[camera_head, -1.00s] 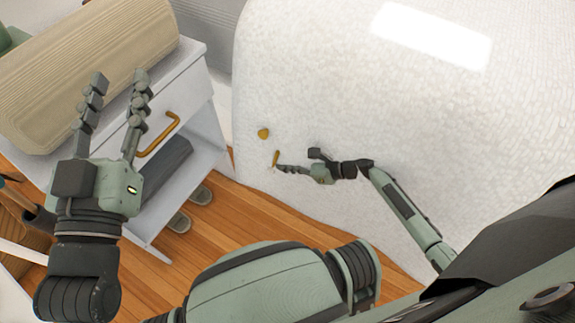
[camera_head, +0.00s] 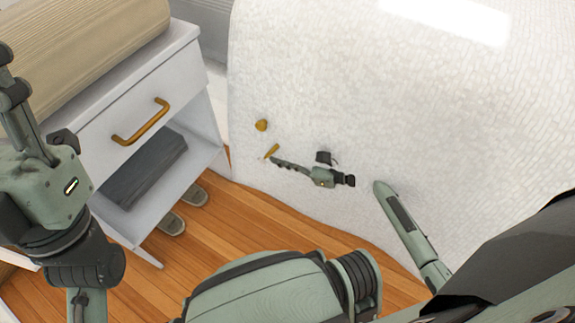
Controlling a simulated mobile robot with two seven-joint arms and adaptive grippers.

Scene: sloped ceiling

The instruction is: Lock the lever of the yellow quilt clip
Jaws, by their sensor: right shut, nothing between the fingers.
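The yellow quilt clip shows as two small yellow parts on the side of the white quilt. Its rounded body (camera_head: 261,125) is above, and its narrow lever (camera_head: 271,151) is lower and slants down to the left. My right gripper (camera_head: 279,163) is shut and empty. Its fingertips are right beside the lower part of the lever; I cannot tell whether they touch it. Part of my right wrist is hidden in the quilt. My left gripper (camera_head: 14,88) is at the left edge, partly cut off, away from the clip, and its opening cannot be judged.
The white quilt (camera_head: 330,75) hangs over a large bed-like shape. A white nightstand (camera_head: 195,65) with a yellow drawer handle (camera_head: 141,122) and a dark object on its shelf stands left. Slippers (camera_head: 172,223) lie on the wooden floor (camera_head: 225,215).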

